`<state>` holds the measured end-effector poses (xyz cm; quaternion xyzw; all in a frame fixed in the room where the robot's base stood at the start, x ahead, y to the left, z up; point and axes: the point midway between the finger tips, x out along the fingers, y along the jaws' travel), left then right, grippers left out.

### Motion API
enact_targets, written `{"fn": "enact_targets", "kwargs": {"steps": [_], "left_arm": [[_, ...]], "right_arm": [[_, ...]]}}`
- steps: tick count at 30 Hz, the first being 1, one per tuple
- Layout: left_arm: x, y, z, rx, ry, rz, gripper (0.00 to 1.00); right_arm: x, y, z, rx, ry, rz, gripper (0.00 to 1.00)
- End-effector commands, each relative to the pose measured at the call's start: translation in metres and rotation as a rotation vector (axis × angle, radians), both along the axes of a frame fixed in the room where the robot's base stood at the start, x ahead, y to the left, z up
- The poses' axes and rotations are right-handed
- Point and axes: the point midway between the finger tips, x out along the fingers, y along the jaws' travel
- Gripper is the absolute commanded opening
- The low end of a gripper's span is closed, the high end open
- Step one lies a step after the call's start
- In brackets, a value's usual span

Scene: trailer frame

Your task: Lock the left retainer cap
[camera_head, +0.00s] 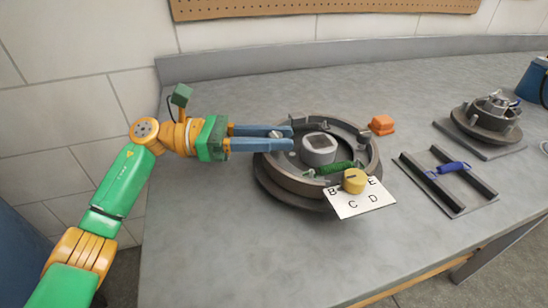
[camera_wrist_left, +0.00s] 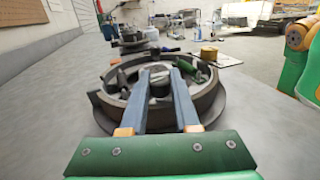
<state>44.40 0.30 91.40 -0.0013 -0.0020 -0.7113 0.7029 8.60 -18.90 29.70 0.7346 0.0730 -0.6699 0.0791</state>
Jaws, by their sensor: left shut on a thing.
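My left gripper (camera_head: 291,137) reaches in from the left over the rim of a round, dark brake drum assembly (camera_head: 275,181). Its blue-grey fingers are shut on a small grey retainer cap (camera_head: 275,134) at the assembly's left side. The cap is mostly hidden by the fingers. In the left wrist view the fingers (camera_wrist_left: 161,69) extend forward over the drum's ring (camera_wrist_left: 208,103), with the dark hub visible around their tips. Whether the cap is turned or seated cannot be told.
A grey hub (camera_head: 319,155) stands inside the drum, with a green spring (camera_head: 335,168) in front. A yellow cylinder (camera_head: 354,182) sits on a lettered white card (camera_head: 361,205). An orange block (camera_head: 382,125), a rail frame with a blue spring (camera_head: 453,168) and another hub assembly (camera_head: 487,122) lie right. The front-left bench is clear.

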Motion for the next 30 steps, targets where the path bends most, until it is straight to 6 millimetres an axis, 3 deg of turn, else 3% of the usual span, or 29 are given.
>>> {"fn": "enact_targets", "kwargs": {"steps": [9, 27, 28, 30], "left_arm": [[0.0, -0.001, -0.002, 0.003, 0.001, -0.116, 0.0], [-0.001, -0.001, -0.002, 0.008, 0.002, -0.148, 0.0], [-0.001, -0.001, -0.002, 0.008, 0.002, -0.148, 0.32], [-0.001, -0.001, -0.002, 0.007, 0.002, -0.148, 0.51]], "right_arm": [[0.003, -0.005, -0.015, -0.007, -0.009, -0.007, 0.5], [0.01, -0.01, -0.017, -0.014, -0.022, -0.007, 0.5], [0.01, -0.009, -0.017, -0.013, -0.021, -0.008, 0.5], [0.01, -0.008, -0.017, -0.012, -0.021, -0.008, 0.5]]}}
